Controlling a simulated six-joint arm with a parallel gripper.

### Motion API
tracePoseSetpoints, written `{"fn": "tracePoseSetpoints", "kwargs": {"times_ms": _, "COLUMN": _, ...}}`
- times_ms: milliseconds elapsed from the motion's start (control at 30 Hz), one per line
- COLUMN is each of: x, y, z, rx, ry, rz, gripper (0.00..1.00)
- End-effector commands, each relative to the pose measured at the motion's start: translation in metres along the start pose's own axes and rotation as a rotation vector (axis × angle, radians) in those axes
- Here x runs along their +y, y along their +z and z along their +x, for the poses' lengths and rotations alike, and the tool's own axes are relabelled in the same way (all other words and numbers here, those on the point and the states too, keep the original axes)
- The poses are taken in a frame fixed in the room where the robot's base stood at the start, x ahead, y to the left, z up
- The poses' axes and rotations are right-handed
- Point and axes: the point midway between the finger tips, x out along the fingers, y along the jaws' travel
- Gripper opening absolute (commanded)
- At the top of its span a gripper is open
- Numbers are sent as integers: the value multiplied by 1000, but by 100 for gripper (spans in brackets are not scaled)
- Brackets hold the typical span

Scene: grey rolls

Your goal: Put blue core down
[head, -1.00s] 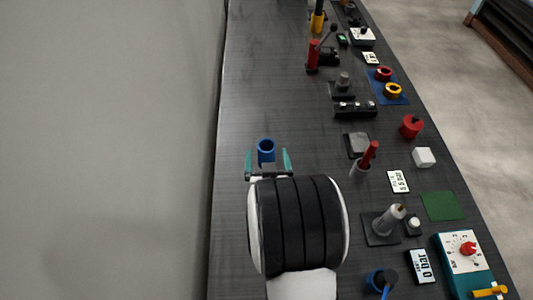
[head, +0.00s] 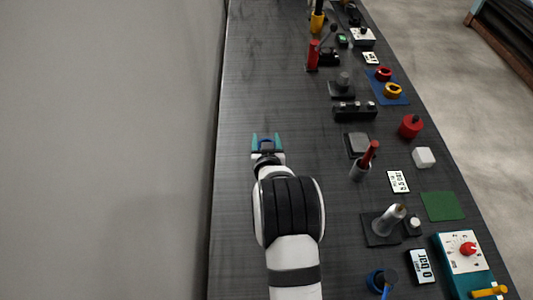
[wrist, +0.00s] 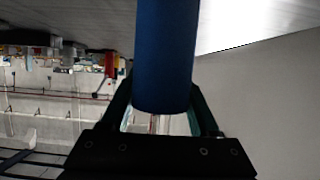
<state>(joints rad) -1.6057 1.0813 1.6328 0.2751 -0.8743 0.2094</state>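The blue core (head: 266,142) is a hollow blue cylinder near the left side of the dark bench top, in the head view. My gripper (head: 266,145) has its teal fingers on either side of it, close against it. In the wrist view the blue core (wrist: 165,55) stands large between the fingers of my gripper (wrist: 165,100), which meet its sides and look shut on it. One end of the core shows; the other runs out of the picture. I cannot tell whether the core touches the bench.
A grey wall (head: 110,150) runs along the bench's left edge. On the right are a grey holder with a red rod (head: 367,160), a black base with a grey post (head: 385,224), a green square (head: 442,206) and a blue cup (head: 378,280). The bench (head: 270,80) beyond the gripper is clear.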

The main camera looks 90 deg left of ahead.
Motion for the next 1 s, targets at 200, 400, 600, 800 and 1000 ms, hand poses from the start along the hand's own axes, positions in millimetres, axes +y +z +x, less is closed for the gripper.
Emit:
{"fn": "tracePoseSetpoints", "kwargs": {"times_ms": 200, "x": 0, "y": 0, "z": 0, "rx": 0, "ry": 0, "rz": 0, "gripper": 20}}
{"fn": "tracePoseSetpoints", "kwargs": {"times_ms": 400, "x": 0, "y": 0, "z": 0, "rx": 0, "ry": 0, "rz": 0, "gripper": 0}}
{"fn": "tracePoseSetpoints", "kwargs": {"times_ms": 600, "x": 0, "y": -5, "z": -2, "rx": 1, "ry": 0, "rz": 0, "gripper": 0}}
{"fn": "tracePoseSetpoints", "kwargs": {"times_ms": 800, "x": 0, "y": -35, "z": -14, "rx": 5, "ry": 0, "rz": 1, "gripper": 0}}
{"fn": "tracePoseSetpoints", "kwargs": {"times_ms": 1000, "x": 36, "y": -53, "z": -43, "rx": 2, "ry": 4, "rz": 0, "gripper": 0}}
